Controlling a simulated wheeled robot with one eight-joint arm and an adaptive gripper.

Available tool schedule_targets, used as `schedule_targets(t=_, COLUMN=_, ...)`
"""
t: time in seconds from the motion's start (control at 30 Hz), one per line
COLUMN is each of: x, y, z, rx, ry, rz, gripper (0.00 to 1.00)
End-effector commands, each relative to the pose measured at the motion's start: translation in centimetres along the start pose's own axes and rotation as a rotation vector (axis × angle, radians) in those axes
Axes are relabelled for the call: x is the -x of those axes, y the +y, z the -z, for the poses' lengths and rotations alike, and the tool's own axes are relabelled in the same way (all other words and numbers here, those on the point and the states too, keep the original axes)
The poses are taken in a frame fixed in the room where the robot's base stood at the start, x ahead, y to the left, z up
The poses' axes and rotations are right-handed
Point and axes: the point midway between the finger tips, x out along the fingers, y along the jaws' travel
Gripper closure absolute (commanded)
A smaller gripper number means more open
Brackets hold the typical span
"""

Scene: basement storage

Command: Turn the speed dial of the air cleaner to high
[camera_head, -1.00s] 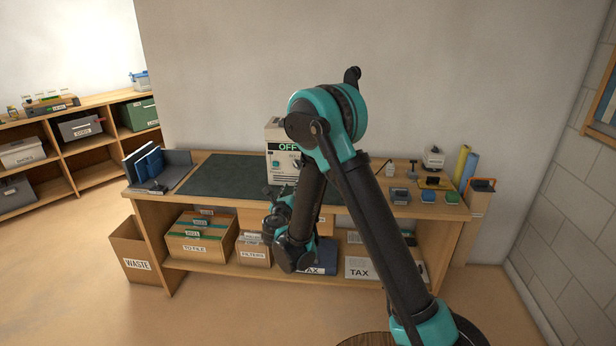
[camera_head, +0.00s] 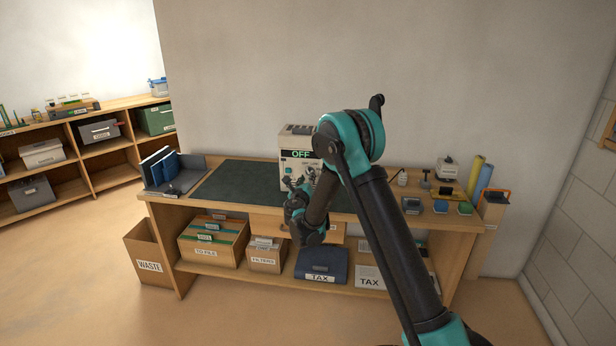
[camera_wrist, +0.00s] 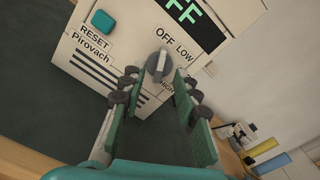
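The air cleaner (camera_head: 297,140) is a pale box at the back of the workbench, and its display (camera_head: 299,154) reads OFF. In the wrist view its front panel (camera_wrist: 75,55) shows a grey round speed dial (camera_wrist: 158,66) with a light pointer bar. The labels OFF and LOW are above and right of the dial; the label HIGH is below it, partly hidden by a finger. Contact is not visible. In the head view my gripper (camera_head: 297,186) is before the air cleaner's front.
A teal RESET button (camera_wrist: 103,21) is left of the dial. A dark mat (camera_head: 235,185) covers the bench's middle. Small devices (camera_head: 440,206) and rolled tubes (camera_head: 478,178) are at the right; blue binders (camera_head: 158,166) are at the left.

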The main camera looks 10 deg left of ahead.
Motion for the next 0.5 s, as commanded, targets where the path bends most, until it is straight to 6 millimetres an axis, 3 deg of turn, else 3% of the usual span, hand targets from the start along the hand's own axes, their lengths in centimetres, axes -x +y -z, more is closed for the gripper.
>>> schedule_targets(t=0.2, x=-2.5, y=0.0, z=0.0, rx=0.0, ry=0.0, rz=0.001, gripper=0.69)
schedule_targets(t=0.5, x=-3.0, y=0.0, z=0.0, rx=0.0, ry=0.0, rz=0.0, gripper=0.69)
